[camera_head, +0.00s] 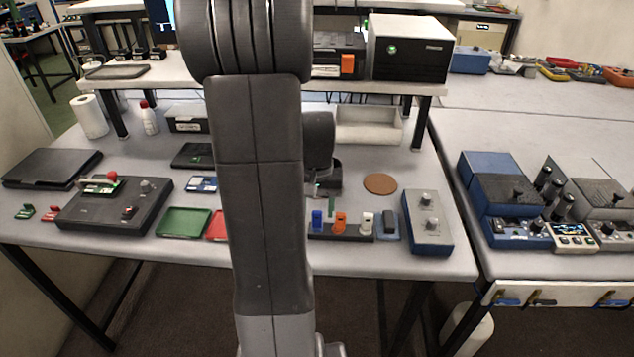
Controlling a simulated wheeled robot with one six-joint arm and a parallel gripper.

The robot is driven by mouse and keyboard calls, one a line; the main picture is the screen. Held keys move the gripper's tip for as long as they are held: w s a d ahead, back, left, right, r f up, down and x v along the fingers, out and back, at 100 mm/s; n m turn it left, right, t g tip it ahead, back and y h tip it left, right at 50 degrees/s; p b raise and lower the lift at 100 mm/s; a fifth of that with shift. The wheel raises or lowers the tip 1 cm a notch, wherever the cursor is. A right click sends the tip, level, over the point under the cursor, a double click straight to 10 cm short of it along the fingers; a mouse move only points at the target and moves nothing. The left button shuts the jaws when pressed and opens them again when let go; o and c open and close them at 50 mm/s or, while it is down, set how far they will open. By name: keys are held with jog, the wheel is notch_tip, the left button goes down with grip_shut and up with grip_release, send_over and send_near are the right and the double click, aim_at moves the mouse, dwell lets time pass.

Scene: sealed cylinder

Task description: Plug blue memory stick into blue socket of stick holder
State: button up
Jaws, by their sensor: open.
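A long dark stick holder (352,236) lies near the front edge of the table, right of my arm. A blue memory stick (317,219) stands upright at its left end. An orange stick (340,222) and a white stick (366,222) stand to its right. A dark block with a blue base (389,226) is at the right end. I cannot make out a separate blue socket. My gripper (321,187) is mostly hidden behind my arm, above and behind the blue stick; it is open, and its fingertips are hard to make out.
A blue-grey box with knobs (427,222) stands just right of the holder. A brown disc (380,184) lies behind it. Green (184,222) and red (215,226) trays lie left of my arm. A raised shelf (395,88) crosses the back.

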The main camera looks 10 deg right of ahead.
aim_at(317, 211)
notch_tip(317, 211, up, 10)
dwell(0.3)
dwell(0.3)
notch_tip(317, 211, down, 14)
jog(key=shift+r, duration=0.15)
dwell(0.4)
jog(key=shift+r, duration=0.15)
notch_tip(317, 211, up, 13)
notch_tip(317, 211, down, 14)
jog(key=shift+r, duration=0.15)
notch_tip(317, 211, up, 7)
jog(key=p, duration=0.5)
jog(key=shift+r+p, duration=0.15)
jog(key=shift+p, duration=0.2)
